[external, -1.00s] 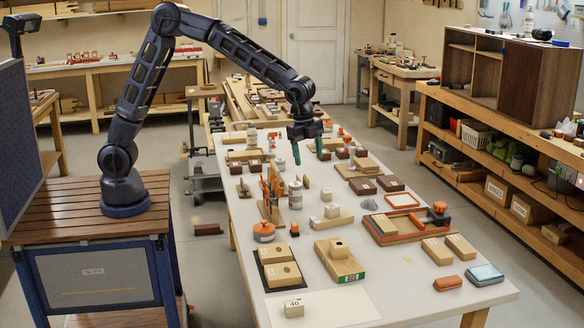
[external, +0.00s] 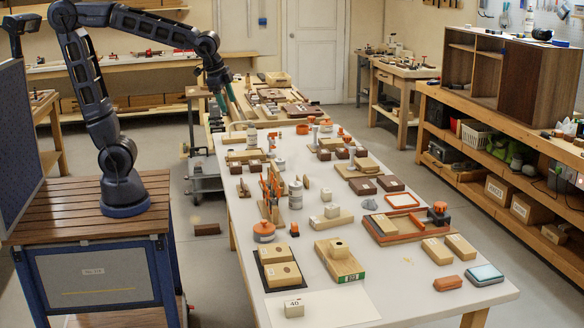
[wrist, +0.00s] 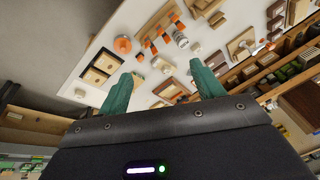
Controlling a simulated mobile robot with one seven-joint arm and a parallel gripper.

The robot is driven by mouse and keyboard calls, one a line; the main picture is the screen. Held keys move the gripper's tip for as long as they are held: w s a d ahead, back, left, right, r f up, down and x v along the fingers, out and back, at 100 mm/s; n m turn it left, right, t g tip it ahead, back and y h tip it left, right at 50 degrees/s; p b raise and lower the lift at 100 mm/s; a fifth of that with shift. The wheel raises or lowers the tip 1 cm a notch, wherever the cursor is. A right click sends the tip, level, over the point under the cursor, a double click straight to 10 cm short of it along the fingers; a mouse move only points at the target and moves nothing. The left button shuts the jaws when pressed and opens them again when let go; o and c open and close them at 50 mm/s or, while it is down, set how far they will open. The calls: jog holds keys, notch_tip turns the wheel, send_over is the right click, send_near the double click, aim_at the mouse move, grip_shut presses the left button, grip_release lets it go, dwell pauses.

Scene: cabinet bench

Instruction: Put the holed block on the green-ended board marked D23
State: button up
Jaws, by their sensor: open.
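The marking on the green end is too small to read. My gripper (external: 226,101) is open and empty, raised near the table's far left edge, well away from the block and board. Its two green fingers are spread apart in the wrist view (wrist: 163,84), with nothing between them.
A dark tray (external: 262,282) with two blocks stands left of the board. A block marked 40 (external: 294,308) sits on a white sheet in front. An orange-lidded jar (external: 264,232), orange clamps (external: 270,195) and an orange-edged frame tray (external: 376,233) stand around. Bare tabletop (external: 395,283) lies right of the board.

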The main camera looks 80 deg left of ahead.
jog(key=s+a+f+n, duration=0.1)
jog(key=s+a, duration=0.3)
jog(key=s, duration=0.4)
jog(key=s+a+f+n+t, duration=0.1)
jog(key=s+a+n, duration=0.2)
jog(key=s, duration=0.6)
jog(key=shift+s+a+f+n+h, duration=0.15)
jog(key=shift+a+f+n+h, duration=0.25)
jog(key=shift+n, duration=0.4)
